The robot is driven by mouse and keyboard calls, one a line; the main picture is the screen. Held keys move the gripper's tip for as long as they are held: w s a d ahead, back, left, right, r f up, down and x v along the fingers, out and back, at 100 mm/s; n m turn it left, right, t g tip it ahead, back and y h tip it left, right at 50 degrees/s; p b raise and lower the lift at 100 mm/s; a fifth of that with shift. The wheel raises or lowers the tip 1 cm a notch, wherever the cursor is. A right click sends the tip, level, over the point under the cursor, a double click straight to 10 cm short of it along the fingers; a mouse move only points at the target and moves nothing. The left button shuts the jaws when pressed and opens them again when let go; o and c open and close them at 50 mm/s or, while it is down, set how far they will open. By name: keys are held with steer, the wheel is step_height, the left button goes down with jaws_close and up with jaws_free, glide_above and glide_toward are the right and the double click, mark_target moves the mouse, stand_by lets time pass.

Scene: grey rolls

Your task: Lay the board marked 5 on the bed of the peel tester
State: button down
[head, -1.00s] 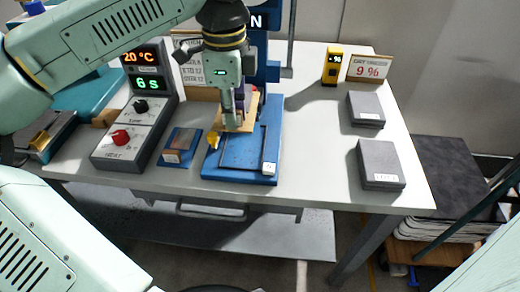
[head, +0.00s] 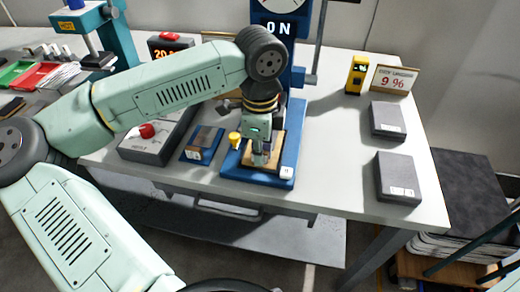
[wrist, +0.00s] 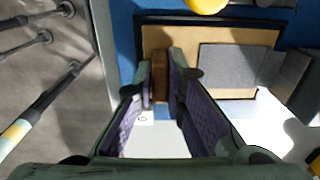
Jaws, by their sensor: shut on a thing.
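The tan board (head: 277,146) is under my gripper (head: 261,162), over the blue bed (head: 236,171) of the peel tester. In the wrist view the board (wrist: 215,35) appears flat within the bed's black frame (wrist: 139,38) and carries a grey pad (wrist: 228,65) with a grey flap at its right. My gripper (wrist: 161,72) is shut on a brown block at the board's near-left part. Whether the board fully touches the bed cannot be told. I cannot read a 5 on the board. A yellow knob (head: 235,138) stands at the bed's left.
Two grey blocks (head: 387,117) (head: 398,175) lie at the right, with a yellow meter (head: 357,74) behind. The tester's column rises behind the bed. White tabletop (head: 335,165) is clear between bed and grey blocks.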

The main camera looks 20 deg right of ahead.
steer(key=shift+f, duration=0.1)
steer(key=c, duration=1.7)
jaws_free()
steer(key=shift+o, duration=0.2)
